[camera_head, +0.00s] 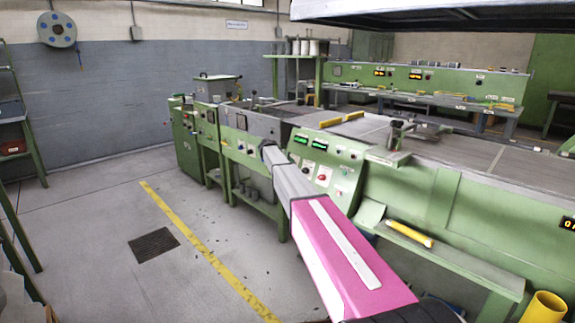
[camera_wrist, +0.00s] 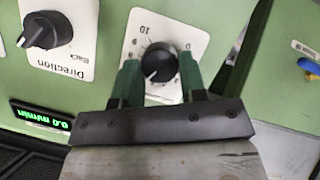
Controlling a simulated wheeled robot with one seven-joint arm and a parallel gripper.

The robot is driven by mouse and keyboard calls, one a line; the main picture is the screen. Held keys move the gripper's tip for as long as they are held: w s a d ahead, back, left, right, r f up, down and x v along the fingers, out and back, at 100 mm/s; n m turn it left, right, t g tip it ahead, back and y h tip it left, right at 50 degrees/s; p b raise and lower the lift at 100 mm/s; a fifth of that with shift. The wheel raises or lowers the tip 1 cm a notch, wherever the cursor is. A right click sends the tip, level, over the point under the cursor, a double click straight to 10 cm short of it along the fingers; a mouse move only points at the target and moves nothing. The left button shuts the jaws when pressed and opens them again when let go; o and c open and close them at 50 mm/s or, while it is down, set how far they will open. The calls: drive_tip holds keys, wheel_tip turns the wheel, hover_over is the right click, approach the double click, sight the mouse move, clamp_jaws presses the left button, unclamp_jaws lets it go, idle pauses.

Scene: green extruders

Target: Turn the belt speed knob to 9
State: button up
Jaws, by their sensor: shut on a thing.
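In the wrist view, the black belt speed knob (camera_wrist: 158,62) sits on a white numbered dial plate (camera_wrist: 178,36) on a green panel. My gripper (camera_wrist: 160,70) has its two dark green fingers on either side of this knob and is shut on it. The view is turned over, with 10 at the top left of the dial and 0 at the right. The knob's white mark points to the lower left. The number it meets is too small to tell. In the head view, my arm reaches the machine and the gripper and knob cannot be made out.
A black Direction knob (camera_wrist: 47,30) is close by on the left in the wrist view. A green display (camera_wrist: 40,118) there seems to read 0.0 m/min. In the head view, the panel has a red button (camera_head: 322,177). A yellow roll (camera_head: 410,234) lies on a ledge. The left floor is open.

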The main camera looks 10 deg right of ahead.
drive_tip(key=m, duration=0.1)
drive_tip(key=m+t, duration=0.1)
drive_tip(key=m+y, duration=0.1)
drive_tip(key=shift+s+d+m+t, duration=0.15)
drive_tip(key=shift+s+m+t, duration=0.1)
drive_tip(key=shift+m+t, duration=0.05)
drive_tip(key=m+t+y, duration=0.1)
drive_tip(key=m, duration=0.1)
drive_tip(key=shift+s+f+m, duration=0.1)
drive_tip(key=shift+m, duration=0.3)
drive_tip(key=m+t, duration=0.1)
drive_tip(key=m, duration=0.1)
drive_tip(key=shift+m+t, duration=0.3)
drive_tip(key=shift+m, duration=0.1)
drive_tip(key=shift+s+d+f+m+t, duration=0.1)
drive_tip(key=shift+m+t, duration=0.25)
drive_tip(key=shift+m, duration=0.45)
drive_tip(key=shift+f+m+t, duration=0.1)
drive_tip(key=shift+m+t, duration=0.25)
drive_tip(key=shift+m, duration=0.45)
drive_tip(key=o, duration=0.9)
drive_tip(key=shift+r, duration=0.1)
